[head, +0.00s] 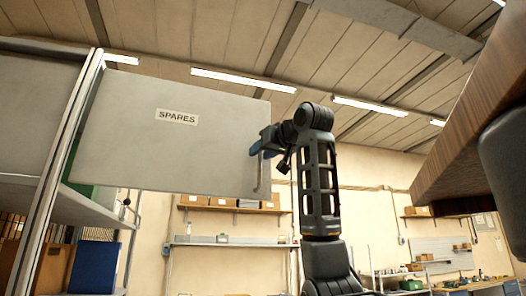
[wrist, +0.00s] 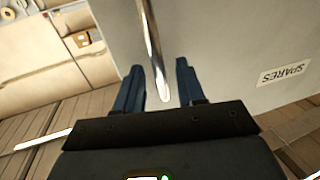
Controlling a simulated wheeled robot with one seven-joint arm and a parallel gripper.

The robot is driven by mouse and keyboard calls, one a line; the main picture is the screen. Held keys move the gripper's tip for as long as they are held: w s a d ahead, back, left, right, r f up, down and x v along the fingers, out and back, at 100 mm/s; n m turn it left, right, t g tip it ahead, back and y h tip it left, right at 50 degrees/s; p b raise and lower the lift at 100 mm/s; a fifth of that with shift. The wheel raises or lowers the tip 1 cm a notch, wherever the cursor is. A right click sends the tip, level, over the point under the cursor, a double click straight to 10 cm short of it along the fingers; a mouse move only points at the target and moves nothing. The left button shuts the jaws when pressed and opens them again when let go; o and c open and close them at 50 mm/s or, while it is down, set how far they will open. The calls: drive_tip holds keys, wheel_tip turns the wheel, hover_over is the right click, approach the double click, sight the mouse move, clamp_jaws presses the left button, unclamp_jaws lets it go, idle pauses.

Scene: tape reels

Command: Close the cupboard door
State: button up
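The cupboard door (head: 170,125) is a pale grey panel with a "SPARES" label. It stands open, swung out to the right of the cupboard frame (head: 62,165). Its metal bar handle (head: 264,176) is near the door's free right edge. My gripper (head: 258,146) is at that edge, at the upper part of the handle. In the wrist view, the handle (wrist: 152,48) runs between my two blue fingers (wrist: 158,72), with gaps visible on both sides. The fingers are apart and not closed on it. The door (wrist: 235,50) also fills the right of the wrist view.
Open shelves (head: 85,212) below the door hold a blue binder (head: 94,267) and other items. A wooden-edged surface (head: 470,140) juts in at the upper right. Wall shelves with boxes (head: 240,203) are in the background.

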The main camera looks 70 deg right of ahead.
drive_tip(key=shift+c, duration=0.5)
clamp_jaws()
